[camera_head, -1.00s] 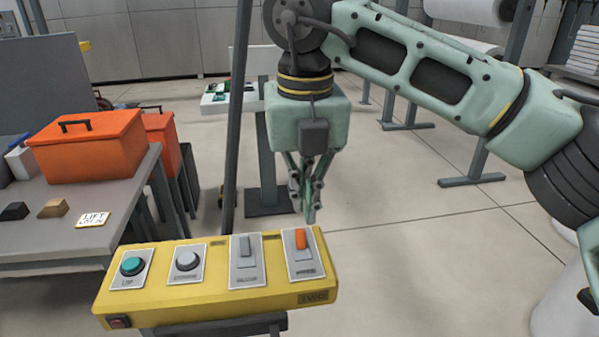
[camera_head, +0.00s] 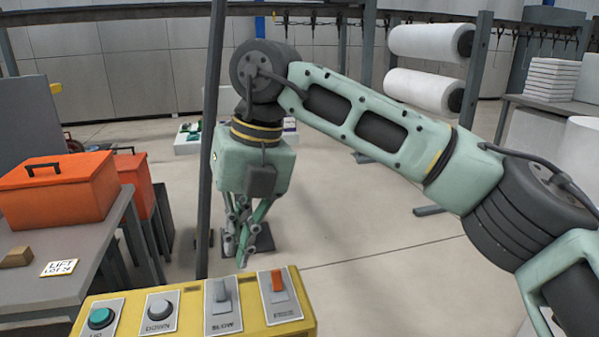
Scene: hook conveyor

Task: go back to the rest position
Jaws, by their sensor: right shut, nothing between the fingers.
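My right gripper (camera_head: 243,262) points down with its fingers together and empty. It hangs just behind the yellow control box (camera_head: 252,327), above the slow and freeze switches in the picture, and I see no contact. The box carries a green button (camera_head: 101,317), a grey button (camera_head: 159,309), a grey slow switch (camera_head: 221,291) and an orange freeze switch (camera_head: 277,281). The front of the box is cut off by the lower edge of the picture. My left gripper is not in view.
A grey table (camera_head: 40,294) at the left holds an orange toolbox (camera_head: 62,190), a small brown block (camera_head: 17,257) and a lift card (camera_head: 59,267). A dark upright post (camera_head: 211,120) stands left of my right gripper. White rolls (camera_head: 430,40) hang at the back right. Open floor lies right of the box.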

